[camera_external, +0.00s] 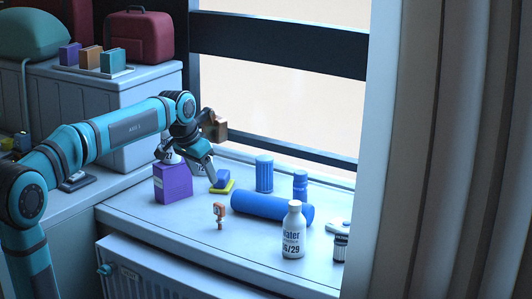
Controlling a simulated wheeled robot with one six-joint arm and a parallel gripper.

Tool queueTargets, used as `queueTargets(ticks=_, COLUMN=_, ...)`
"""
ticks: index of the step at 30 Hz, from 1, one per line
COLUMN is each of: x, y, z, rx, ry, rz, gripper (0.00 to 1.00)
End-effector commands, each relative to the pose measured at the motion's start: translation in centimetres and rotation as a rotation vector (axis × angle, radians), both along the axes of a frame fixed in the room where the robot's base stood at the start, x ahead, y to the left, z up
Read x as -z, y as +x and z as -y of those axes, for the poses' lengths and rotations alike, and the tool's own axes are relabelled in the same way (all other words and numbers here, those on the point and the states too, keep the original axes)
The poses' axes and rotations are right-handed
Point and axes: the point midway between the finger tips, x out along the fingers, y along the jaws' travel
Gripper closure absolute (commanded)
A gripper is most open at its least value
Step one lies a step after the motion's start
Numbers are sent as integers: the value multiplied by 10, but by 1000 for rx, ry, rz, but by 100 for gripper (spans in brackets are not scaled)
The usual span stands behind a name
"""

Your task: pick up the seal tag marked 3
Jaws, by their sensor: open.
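A small orange tag-like piece (219,210) stands upright on the pale counter, left of the blue roll. It may be the seal tag, but I cannot read a 3 on it. My gripper (187,165) is open above the counter, over the purple box (173,183) and up and left of the orange piece. It is apart from the orange piece, and I see nothing held between its fingers. A white item with dark marking is partly hidden behind the fingers.
A blue roll (272,207), a white water bottle (293,230), a blue cup (264,174), a small blue bottle (300,185) and a blue and yellow block (221,185) stand around. A dark-banded jar (341,246) is at right. The counter's front left is clear.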

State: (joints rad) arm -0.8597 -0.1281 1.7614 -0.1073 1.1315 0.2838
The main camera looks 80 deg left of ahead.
Motion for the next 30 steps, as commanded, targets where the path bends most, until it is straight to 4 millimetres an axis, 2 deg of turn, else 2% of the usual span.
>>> queueTargets(ticks=9, x=54, y=19, z=-12, rx=1, ry=-2, rz=-1, gripper=42)
queueTargets(ticks=15, x=81, y=28, z=-18, rx=1, ry=-1, rz=-1, gripper=42)
queueTargets(ticks=25, x=97, y=34, z=-22, rx=1, ry=1, rz=1, gripper=42)
queueTargets(ticks=30, x=116, y=43, z=-27, rx=0, ry=-2, rz=-1, gripper=42)
